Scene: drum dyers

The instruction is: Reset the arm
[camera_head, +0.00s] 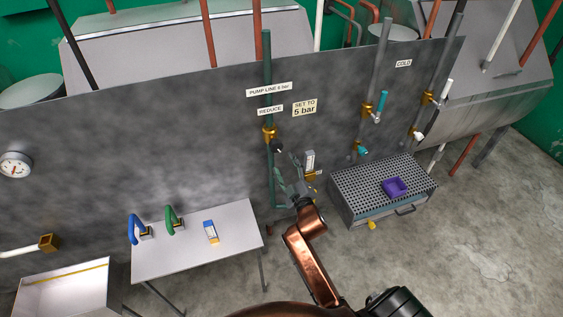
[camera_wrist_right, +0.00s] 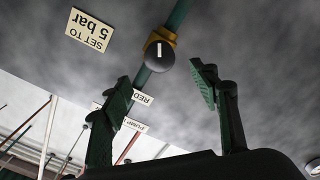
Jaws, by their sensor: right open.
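My right arm (camera_head: 310,258), copper-coloured, reaches up from the bottom of the head view toward the grey wall panel. My right gripper (camera_head: 287,170) is open, just below a black knob (camera_head: 278,145) on the brass valve of the green pump line. In the right wrist view the picture is upside down. There the open fingers (camera_wrist_right: 162,88) are spread with nothing between them, and the black knob (camera_wrist_right: 160,57) with a white mark lies beyond the tips, apart from them. My left gripper is not in view.
A gauge (camera_head: 15,164) is on the panel at left. A white table (camera_head: 185,255) holds blue and green handled items and a small box. Floor at right is clear.

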